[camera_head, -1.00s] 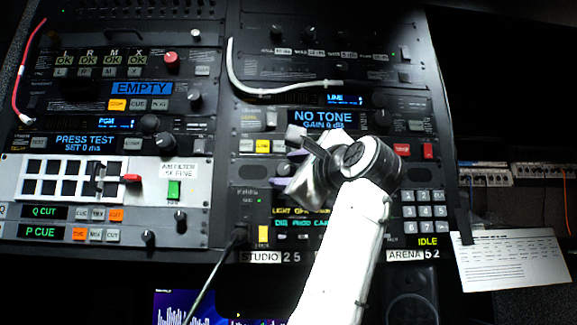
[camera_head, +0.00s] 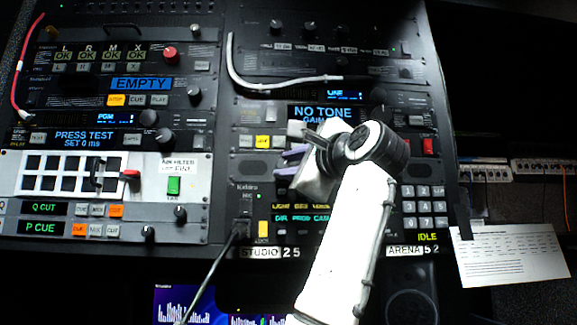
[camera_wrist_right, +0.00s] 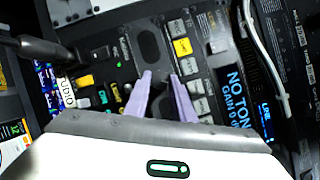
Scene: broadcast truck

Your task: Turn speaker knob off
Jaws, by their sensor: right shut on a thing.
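My right gripper (camera_head: 279,161) reaches to the right-hand rack panel, below the NO TONE display (camera_head: 318,112). In the right wrist view its two lilac fingers (camera_wrist_right: 160,76) lean together at the panel, shut on a small dark thing that seems to be the speaker knob. The knob itself is mostly hidden between the fingertips, so its setting cannot be read. A dark oval speaker grille (camera_wrist_right: 149,45) lies just beyond the tips in the wrist view. My left gripper is not in view.
A black cable (camera_head: 212,270) plugs into the panel left of my gripper and also shows in the wrist view (camera_wrist_right: 30,47). A white cable (camera_head: 270,90) loops above. Lit buttons and a keypad (camera_head: 424,207) surround the spot. A paper sheet (camera_head: 510,255) hangs at right.

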